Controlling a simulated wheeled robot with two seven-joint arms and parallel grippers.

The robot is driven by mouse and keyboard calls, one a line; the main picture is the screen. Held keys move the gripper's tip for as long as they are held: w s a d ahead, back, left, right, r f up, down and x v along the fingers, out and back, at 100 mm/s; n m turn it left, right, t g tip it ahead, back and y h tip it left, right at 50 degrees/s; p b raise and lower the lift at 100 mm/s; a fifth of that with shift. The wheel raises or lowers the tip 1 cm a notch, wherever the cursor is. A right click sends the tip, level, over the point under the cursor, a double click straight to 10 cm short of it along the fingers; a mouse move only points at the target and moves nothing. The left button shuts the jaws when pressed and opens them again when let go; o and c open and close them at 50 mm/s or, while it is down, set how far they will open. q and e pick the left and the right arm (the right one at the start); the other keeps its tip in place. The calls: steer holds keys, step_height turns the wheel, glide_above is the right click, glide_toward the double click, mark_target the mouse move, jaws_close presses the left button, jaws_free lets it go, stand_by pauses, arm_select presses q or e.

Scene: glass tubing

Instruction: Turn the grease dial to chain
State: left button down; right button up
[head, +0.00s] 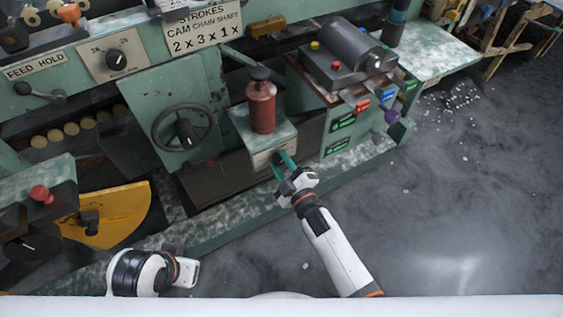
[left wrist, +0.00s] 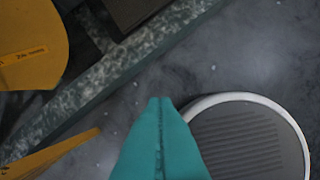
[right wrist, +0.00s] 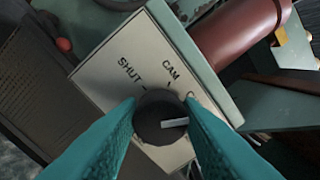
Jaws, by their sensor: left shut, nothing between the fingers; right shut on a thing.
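The grease dial (right wrist: 158,118) is a round black knob with a white pointer bar, on a pale label plate (right wrist: 138,62) in the right wrist view. The plate reads SHUT and CAM; a third label starting with C is mostly hidden by the right finger. The white bar lies towards the right of the picture, below that third label, away from SHUT and CAM. My right gripper (head: 283,168) is shut on the dial, one teal finger on each side. My left gripper (left wrist: 160,102) is shut and empty, low over the floor, far from the dial.
A red grease canister (head: 261,105) stands on the ledge above the dial. A handwheel (head: 183,128) is left of it. A yellow guard (head: 118,215) is at lower left. A control box (head: 345,60) with coloured tags is to the right. The floor at right is open.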

arm_select(q)
steer(key=shift+f, duration=0.35)
steer(key=shift+r, duration=0.1)
arm_select(e)
steer(key=o, duration=1)
arm_select(q)
steer(key=shift+r, duration=0.1)
arm_select(e)
steer(key=shift+s+d, duration=0.1)
steer(key=shift+s+d, duration=0.15)
steer(key=shift+s, duration=0.15)
arm_select(q)
steer(key=p+x, duration=0.2)
steer(key=x, duration=0.6)
steer(key=shift+s+g, duration=0.3)
steer(key=shift+s, duration=0.1)
arm_select(e)
steer(key=v, duration=1.1)
steer(key=shift+s, duration=0.1)
arm_select(q)
steer(key=shift+d, duration=0.1)
arm_select(e)
steer(key=shift+d+f, duration=0.1)
